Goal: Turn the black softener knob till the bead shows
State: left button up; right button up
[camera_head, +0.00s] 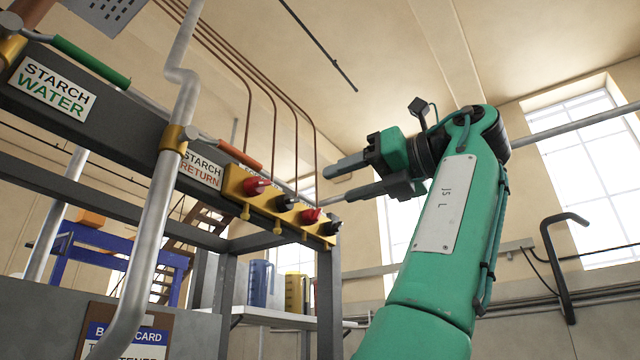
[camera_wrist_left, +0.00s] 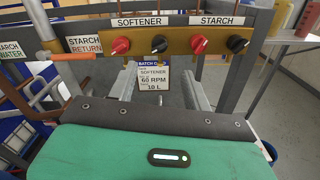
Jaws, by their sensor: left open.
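The black softener knob (camera_head: 285,202) sits on the yellow valve bar (camera_head: 236,182), second from the left in a row of red and black knobs. In the left wrist view the black softener knob (camera_wrist_left: 159,43) is under the SOFTENER label (camera_wrist_left: 139,22), beside a red knob (camera_wrist_left: 120,45). My left gripper (camera_head: 326,186) is open and empty, to the right of the bar and apart from the knobs. In the left wrist view, the black knob is beyond the left gripper's spread fingers (camera_wrist_left: 159,80), roughly in line with the gap between them. I can make out no bead. My right gripper is out of view.
A red knob (camera_wrist_left: 205,40) and a black knob (camera_wrist_left: 237,43) are under the STARCH label. A batch card (camera_wrist_left: 153,75) reading SOFTENER 60 RPM 10 L hangs below the bar. A bent grey pipe (camera_head: 151,230) stands left of the bar. Jugs (camera_head: 261,283) stand on a shelf behind.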

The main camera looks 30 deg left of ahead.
pick_arm(q)
jog(key=shift+s+d+p, duration=0.1)
jog(key=shift+d+p, duration=0.25)
jog(key=shift+d, duration=1.25)
